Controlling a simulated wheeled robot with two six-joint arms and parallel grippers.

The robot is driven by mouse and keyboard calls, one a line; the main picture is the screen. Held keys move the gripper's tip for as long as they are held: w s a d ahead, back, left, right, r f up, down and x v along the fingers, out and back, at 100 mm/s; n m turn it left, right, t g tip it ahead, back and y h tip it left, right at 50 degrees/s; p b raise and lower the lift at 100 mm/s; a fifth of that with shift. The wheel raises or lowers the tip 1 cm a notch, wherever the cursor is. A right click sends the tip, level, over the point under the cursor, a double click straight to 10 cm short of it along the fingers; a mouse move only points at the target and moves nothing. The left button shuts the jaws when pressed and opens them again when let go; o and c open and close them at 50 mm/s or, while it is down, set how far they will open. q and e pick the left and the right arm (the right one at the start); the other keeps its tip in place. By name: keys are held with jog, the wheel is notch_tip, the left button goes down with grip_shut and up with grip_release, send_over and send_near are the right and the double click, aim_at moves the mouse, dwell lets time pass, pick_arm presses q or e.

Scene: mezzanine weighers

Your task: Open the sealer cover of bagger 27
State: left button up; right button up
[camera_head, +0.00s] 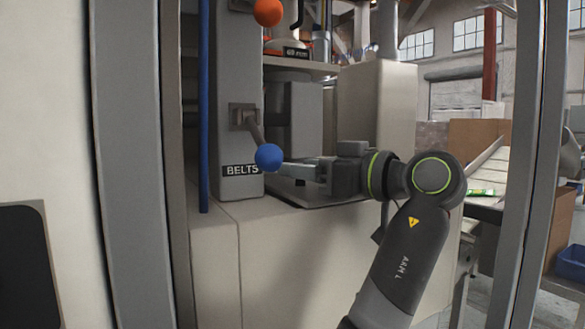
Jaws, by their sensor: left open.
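The machine in front of me has a grey upright panel (233,60) with a "BELTS" label (241,170). A lever with a blue ball knob (268,157) sticks out of this panel just above the label. An orange ball knob (268,12) is at the top edge of the picture. My left gripper (284,169) points left, with its open fingertips at the blue knob's right side. I cannot tell whether they touch the knob or reach around it. No part is clearly marked as the sealer cover or as bagger 27. My right gripper is out of view.
Grey frame posts stand at left (131,150) and right (535,150), with my arm between them. A blue vertical rod (204,110) runs left of the panel. The cream machine base (290,265) lies below the gripper. Cardboard boxes (475,135) and a blue bin (571,260) are at right.

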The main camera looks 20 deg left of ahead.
pick_arm(q)
jog(key=shift+d, duration=0.1)
jog(key=c, duration=0.3)
grip_shut()
jog(key=shift+r, duration=0.1)
jog(key=shift+r, duration=0.1)
